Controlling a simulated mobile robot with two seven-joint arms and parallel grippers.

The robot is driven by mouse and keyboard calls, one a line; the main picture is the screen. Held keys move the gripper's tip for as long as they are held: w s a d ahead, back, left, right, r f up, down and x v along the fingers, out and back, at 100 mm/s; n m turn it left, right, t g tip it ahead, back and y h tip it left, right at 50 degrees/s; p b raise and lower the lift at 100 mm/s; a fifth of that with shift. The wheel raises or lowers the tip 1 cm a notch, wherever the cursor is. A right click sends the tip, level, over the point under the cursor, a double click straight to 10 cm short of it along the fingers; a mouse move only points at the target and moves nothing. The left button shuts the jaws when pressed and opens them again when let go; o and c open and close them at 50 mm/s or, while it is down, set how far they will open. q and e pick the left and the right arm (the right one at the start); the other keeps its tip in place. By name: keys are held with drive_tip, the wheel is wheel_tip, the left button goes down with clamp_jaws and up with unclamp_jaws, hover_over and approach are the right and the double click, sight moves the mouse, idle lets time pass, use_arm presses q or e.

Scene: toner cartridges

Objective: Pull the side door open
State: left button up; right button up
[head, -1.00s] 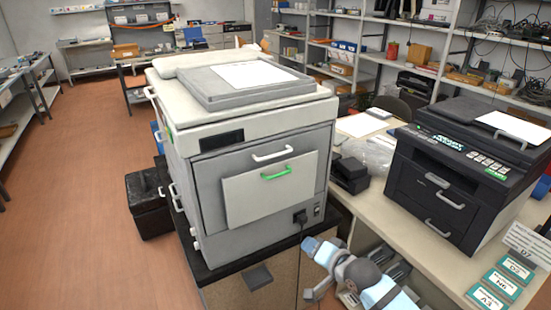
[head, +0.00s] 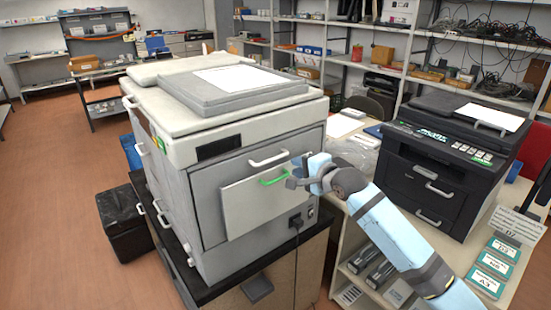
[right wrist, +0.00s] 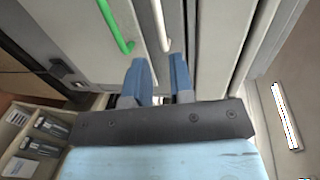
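A large grey copier (head: 180,212) stands on a dark-topped stand. A light panel (head: 238,212) on its front-right face has a green handle (head: 274,177); a white handle (head: 268,159) is just above it. My right gripper (head: 298,172) is close to the right ends of both handles, its fingers apart. In the right wrist view the green handle (right wrist: 113,25) lies left of the gripper (right wrist: 158,68), and the white handle (right wrist: 160,24) lies ahead, in line with the finger gap. Nothing is between the fingers that I can make out. My left gripper is out of view.
A black printer (head: 435,180) stands on the bench at the right, near my right forearm. Teal boxes (head: 492,265) lie at its front edge. A black bin (head: 122,222) stands left of the copier. The floor in front of that bin is clear.

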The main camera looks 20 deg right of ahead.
sight(275, 158)
drive_tip(key=x, duration=1)
drive_tip(key=shift+w+a+f+p, duration=0.1)
drive_tip(key=shift+w+a+p, duration=0.05)
drive_tip(key=shift+w+p, duration=0.25)
drive_tip(key=shift+s, duration=0.1)
clamp_jaws()
